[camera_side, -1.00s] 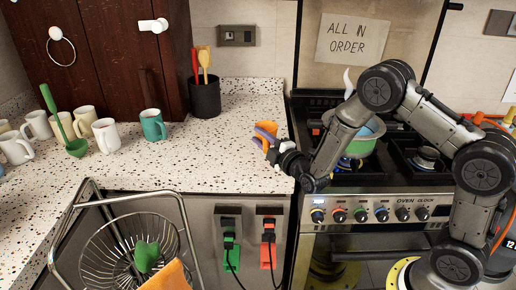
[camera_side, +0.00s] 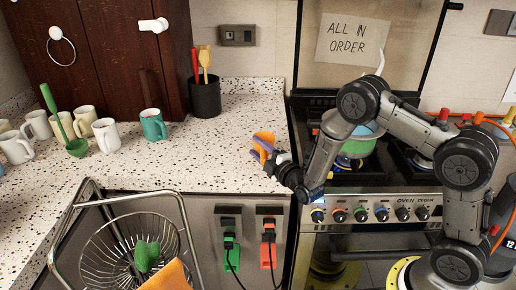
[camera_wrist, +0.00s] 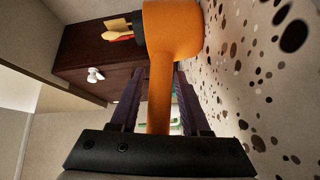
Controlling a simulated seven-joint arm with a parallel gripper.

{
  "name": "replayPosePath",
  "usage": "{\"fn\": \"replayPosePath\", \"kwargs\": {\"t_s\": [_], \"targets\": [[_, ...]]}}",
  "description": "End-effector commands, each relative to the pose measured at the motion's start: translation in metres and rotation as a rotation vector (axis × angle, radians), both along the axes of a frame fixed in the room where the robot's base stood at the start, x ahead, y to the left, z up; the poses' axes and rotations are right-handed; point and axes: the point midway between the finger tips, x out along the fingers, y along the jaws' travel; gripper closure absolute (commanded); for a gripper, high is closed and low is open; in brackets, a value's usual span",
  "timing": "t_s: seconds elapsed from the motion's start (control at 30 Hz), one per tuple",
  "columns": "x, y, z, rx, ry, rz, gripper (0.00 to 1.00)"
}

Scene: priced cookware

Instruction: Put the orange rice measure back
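The orange rice measure (camera_side: 264,137) is at the right end of the speckled counter, near the stove, in the side view. In the wrist view its orange cup (camera_wrist: 172,28) is at the top and its straight handle runs down between the two dark fingers. My gripper (camera_side: 265,147) is shut on the measure; the cup hides part of the grip at the fingertips. Narrow gaps show beside the lower handle. The cup is close to the counter surface, and I cannot tell whether it touches.
A black utensil pot (camera_side: 205,98) stands at the back. A teal mug (camera_side: 153,125), several pale mugs and a green ladle (camera_side: 76,147) are at left. A wire basket (camera_side: 125,245) is in front. A pot (camera_side: 358,146) sits on the stove. The middle counter is clear.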

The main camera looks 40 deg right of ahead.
Motion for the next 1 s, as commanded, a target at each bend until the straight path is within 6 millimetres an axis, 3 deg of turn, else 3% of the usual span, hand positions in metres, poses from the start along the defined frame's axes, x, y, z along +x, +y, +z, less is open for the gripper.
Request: {"fn": "replayPosePath", "kwargs": {"t_s": [0.47, 1.0], "targets": [[-0.006, 0.001, 0.003, 0.0, 0.002, 0.0, 0.42], [-0.103, 0.015, 0.0, 0.0, 0.002, 0.0, 0.42]]}}
